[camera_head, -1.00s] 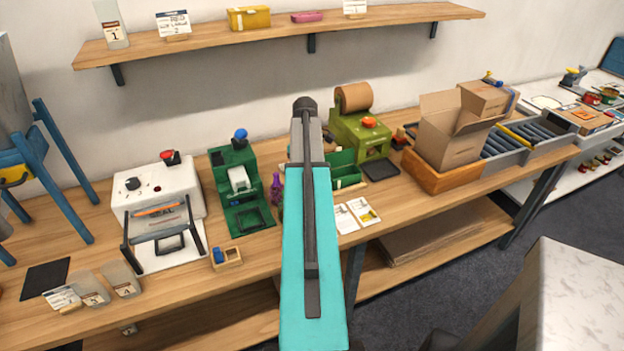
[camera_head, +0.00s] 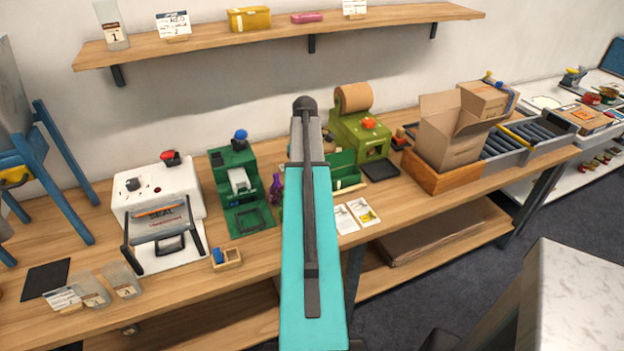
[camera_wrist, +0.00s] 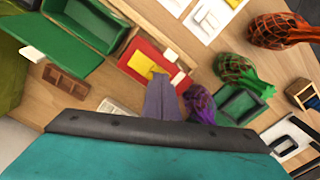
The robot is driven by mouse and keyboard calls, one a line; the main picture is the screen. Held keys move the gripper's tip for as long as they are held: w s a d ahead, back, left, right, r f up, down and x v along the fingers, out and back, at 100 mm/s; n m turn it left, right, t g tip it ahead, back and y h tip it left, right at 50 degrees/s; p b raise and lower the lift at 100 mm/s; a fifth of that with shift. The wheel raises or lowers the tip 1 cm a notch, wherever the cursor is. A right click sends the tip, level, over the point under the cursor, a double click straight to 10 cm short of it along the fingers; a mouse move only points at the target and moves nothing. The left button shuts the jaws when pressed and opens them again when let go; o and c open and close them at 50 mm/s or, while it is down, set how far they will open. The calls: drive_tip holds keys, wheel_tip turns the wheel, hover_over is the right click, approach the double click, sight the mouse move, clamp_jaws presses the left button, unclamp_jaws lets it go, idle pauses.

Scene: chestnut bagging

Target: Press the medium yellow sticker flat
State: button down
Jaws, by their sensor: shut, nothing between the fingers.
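In the wrist view a yellow sticker (camera_wrist: 140,64) lies on a red backing (camera_wrist: 127,49) on the wooden bench. My gripper (camera_wrist: 157,76) points down at it with its grey fingers together and empty. The fingertips are at the sticker's lower right edge and cover part of it; I cannot tell whether they touch it or whether it lies fully flat. In the head view my arm hides the sticker and the fingers.
A purple net bag (camera_wrist: 201,103) is close right of the fingers, with a green one (camera_wrist: 236,70) beyond. A green tray (camera_wrist: 85,30), a brown divided box (camera_wrist: 66,82) and white cards (camera_wrist: 215,15) lie around. A white sealing machine (camera_head: 140,192) stands left.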

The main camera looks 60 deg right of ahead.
wheel_tip(320, 180, up, 6)
drive_tip(key=p, duration=0.4)
drive_tip(key=shift+r, duration=0.25)
idle(0.5)
idle(0.6)
